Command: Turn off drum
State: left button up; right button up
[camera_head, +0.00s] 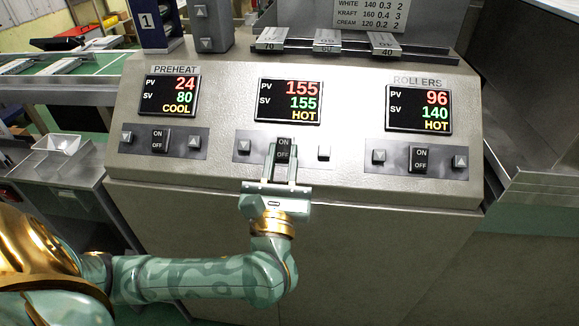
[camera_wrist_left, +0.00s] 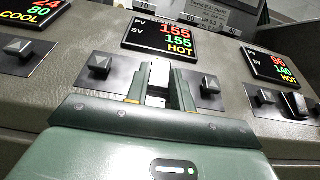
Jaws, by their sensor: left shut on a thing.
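The middle panel has a display (camera_head: 289,101) reading PV 155, SV 155 and HOT; no name label can be read above it. Below it is the middle ON/OFF rocker switch (camera_head: 284,143), with ON at the top and OFF at the bottom. My left gripper (camera_head: 282,162) reaches up from below, its fingers on either side of the switch and shut on it. In the left wrist view the switch (camera_wrist_left: 158,78) shows between the fingers (camera_wrist_left: 160,91). Which way the switch is tilted is hard to tell. My right gripper is not in view.
Arrow buttons (camera_head: 244,147) and (camera_head: 323,153) flank the middle switch. The PREHEAT panel (camera_head: 169,96) reads 24, 80, COOL; the ROLLERS panel (camera_head: 418,109) reads 96, 140, HOT. Each has its own switch (camera_head: 159,140) (camera_head: 420,159).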

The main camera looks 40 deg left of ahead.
pick_arm(q)
jog(key=shift+f+t, duration=0.2)
jog(key=shift+t, duration=0.1)
jog(key=shift+r, duration=0.1)
jog(key=o, duration=1)
jog(key=shift+s+d, duration=0.15)
jog(key=shift+s, duration=0.05)
jog(key=p+v, duration=0.2)
jog(key=v, duration=1.4)
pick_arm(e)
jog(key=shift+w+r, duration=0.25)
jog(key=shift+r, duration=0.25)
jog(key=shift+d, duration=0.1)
